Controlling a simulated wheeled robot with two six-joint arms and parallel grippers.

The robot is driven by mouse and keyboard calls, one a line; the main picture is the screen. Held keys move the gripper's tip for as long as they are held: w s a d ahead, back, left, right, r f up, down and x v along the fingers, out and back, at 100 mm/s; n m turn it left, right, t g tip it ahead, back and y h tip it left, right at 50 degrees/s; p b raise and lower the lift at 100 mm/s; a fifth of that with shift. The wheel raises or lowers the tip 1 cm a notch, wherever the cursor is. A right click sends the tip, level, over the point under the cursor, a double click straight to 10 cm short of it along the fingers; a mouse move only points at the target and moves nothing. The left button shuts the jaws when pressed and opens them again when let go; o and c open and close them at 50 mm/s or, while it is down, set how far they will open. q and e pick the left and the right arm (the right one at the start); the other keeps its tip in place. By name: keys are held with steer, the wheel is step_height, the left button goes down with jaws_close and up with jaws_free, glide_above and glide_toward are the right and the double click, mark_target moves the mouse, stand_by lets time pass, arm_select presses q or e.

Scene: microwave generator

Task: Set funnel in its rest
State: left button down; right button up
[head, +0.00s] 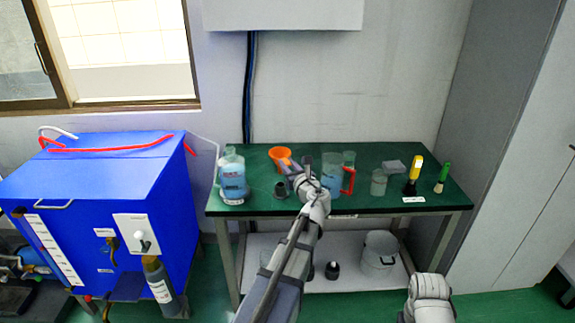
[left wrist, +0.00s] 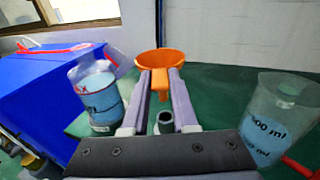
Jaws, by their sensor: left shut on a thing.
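The orange funnel (head: 280,154) is held by my left gripper (head: 290,166) above the green bench top. In the left wrist view, the funnel (left wrist: 160,58) has its wide mouth up and its stem between the two fingers (left wrist: 159,84), which are shut on it. A small dark grey hollow holder (head: 281,189), which looks like the funnel's rest, stands on the bench just in front of the funnel. In the left wrist view the holder (left wrist: 164,123) shows below the stem, apart from it, partly hidden by my gripper.
A bottle of blue liquid (head: 233,180) stands left of the holder. A measuring jug with a red handle (head: 332,178) is close on the right. Beakers, a grey block (head: 395,166), and yellow-topped (head: 413,174) and green-topped (head: 442,177) tools stand farther right.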

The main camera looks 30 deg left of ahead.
arm_select(q)
steer(key=shift+w+a+f+b, duration=0.1)
steer(key=shift+w+f+b, duration=0.05)
steer(key=shift+f+b, duration=4.45)
steer(key=c, duration=0.6)
jaws_free()
steer(key=v, duration=0.8)
steer(key=shift+r+p, duration=0.1)
steer(key=shift+p, duration=0.25)
steer(key=shift+a, duration=0.1)
